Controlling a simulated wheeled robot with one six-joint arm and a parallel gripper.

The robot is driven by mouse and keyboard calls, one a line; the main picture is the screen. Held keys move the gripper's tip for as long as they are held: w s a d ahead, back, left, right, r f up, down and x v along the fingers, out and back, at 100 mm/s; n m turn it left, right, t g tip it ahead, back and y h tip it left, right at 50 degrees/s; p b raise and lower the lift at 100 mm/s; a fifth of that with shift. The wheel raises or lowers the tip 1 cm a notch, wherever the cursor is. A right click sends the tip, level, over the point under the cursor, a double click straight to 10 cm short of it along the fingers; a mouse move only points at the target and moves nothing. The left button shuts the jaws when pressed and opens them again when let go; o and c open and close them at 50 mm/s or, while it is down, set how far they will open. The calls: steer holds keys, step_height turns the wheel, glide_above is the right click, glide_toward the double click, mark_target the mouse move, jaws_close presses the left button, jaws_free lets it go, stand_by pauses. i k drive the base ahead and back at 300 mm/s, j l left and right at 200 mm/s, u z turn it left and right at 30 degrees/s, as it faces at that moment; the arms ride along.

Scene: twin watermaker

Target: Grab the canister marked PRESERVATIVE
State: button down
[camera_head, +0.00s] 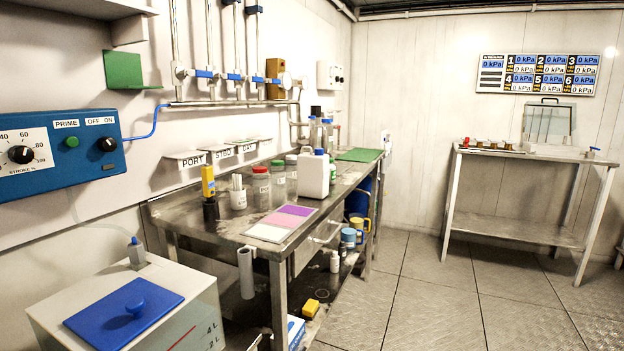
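A white canister (313,175) with a blue cap stands upright on the steel bench (190,208), near its middle. No marking can be read on the side I see, so I cannot tell whether it says PRESERVATIVE. A white box-shaped tank (60,310) with a blue lid (124,312) and a small capped fitting stands at the lower left, near me. Smaller bottles and jars stand beside the canister, and their labels are too small to read. My gripper does not show in this view.
Clear jars (261,187), a yellow handheld meter (208,181) and a pink and purple sheet (282,221) are on the bench. A blue pump panel (60,150) juts from the left wall. Another steel table (515,232) stands at the back right. The floor (430,290) between is clear.

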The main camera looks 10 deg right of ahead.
mark_target(313, 170)
steer(key=i+l, duration=0.15)
steer(key=l, duration=0.25)
steer(key=i+l, duration=0.2)
steer(key=l, duration=0.15)
steer(key=i+l, duration=0.15)
steer(key=l, duration=0.25)
steer(key=i+l, duration=0.15)
steer(key=l, duration=0.2)
steer(key=i+j, duration=0.15)
steer(key=i, duration=0.4)
steer(key=i+j+u, duration=0.1)
steer(key=i, duration=0.4)
steer(key=i+j, duration=0.35)
